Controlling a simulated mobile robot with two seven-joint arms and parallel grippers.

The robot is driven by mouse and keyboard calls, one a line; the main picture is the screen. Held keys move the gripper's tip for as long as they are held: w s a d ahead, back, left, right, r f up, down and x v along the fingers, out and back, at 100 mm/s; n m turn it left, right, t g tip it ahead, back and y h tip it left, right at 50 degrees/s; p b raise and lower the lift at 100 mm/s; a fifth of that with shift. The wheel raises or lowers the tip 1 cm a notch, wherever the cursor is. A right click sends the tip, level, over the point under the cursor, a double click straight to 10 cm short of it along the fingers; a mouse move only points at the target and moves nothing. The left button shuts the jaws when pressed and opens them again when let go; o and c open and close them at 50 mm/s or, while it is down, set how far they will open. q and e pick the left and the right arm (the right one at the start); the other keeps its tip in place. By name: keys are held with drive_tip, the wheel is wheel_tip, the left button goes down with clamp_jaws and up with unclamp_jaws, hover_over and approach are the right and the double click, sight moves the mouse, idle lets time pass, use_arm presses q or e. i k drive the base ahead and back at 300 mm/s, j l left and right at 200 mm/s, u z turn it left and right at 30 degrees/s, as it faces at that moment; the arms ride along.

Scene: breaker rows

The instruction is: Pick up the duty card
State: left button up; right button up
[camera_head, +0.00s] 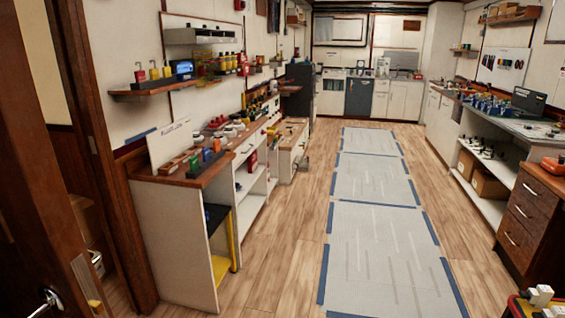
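I cannot tell for certain which thing is the duty card. A white card or panel (170,143) with small dark marks stands upright at the near end of the left workbench (183,180), leaning at the wall side. A larger white sheet (502,66) with rows of dark and coloured marks is on the right wall. The print on both is too small to read. Neither of my grippers is in view.
A dark wooden door with a metal handle (50,302) fills the left edge. Grey floor mats (375,235) with blue edges run down the clear middle aisle. A wooden drawer unit (530,215) stands at right. White blocks (540,295) sit at the bottom right corner.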

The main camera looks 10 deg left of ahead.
sight(193, 161)
drive_tip(key=i+u, duration=0.15)
drive_tip(key=i, duration=0.35)
drive_tip(key=i+l+u, duration=0.15)
drive_tip(key=i, duration=0.35)
drive_tip(key=i+l+u, duration=0.15)
drive_tip(key=i, duration=0.35)
